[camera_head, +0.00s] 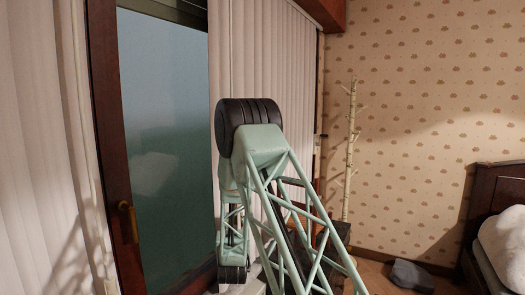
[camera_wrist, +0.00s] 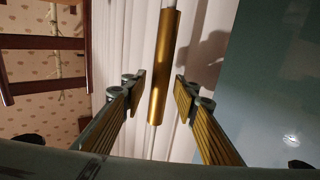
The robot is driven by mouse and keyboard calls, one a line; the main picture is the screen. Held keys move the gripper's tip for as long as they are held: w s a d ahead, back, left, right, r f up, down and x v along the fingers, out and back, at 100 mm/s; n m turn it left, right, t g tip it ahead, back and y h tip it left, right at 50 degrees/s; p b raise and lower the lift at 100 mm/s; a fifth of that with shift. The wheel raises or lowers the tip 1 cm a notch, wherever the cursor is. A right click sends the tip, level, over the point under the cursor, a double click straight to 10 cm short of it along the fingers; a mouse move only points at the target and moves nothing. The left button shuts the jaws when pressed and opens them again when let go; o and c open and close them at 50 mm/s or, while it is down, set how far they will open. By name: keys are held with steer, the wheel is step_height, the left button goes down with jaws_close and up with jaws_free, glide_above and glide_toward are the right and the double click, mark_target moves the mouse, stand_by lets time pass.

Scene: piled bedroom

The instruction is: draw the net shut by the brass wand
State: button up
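The brass wand (camera_wrist: 166,65) is a smooth gold rod on a pale stem in the wrist view. It stands between the two fingers of my gripper (camera_wrist: 159,88), with a visible gap on each side. The fingers are apart and grip nothing. The net (camera_wrist: 205,60) hangs in white pleats behind the wand. In the camera_head view white pleated net (camera_head: 250,50) hangs right of the bare glass, and more pleats (camera_head: 40,130) hang at the far left. My arm hides the wand and gripper there.
The glass door (camera_head: 165,130) has a dark wood frame and a brass handle (camera_head: 128,222). A pale branched coat stand (camera_head: 350,150) stands by the patterned wall. A bed (camera_head: 490,220) is at the right, with a dark object (camera_head: 411,275) on the floor beside it.

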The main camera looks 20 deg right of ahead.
steer(key=shift+b+v, duration=2)
steer(key=shift+v, duration=0.85)
steer(key=shift+s+d, duration=0.1)
steer(key=s+d+b, duration=0.6)
steer(key=s+b, duration=0.1)
steer(key=shift+s, duration=0.4)
steer(key=shift+a+r, duration=0.1)
stand_by(0.3)
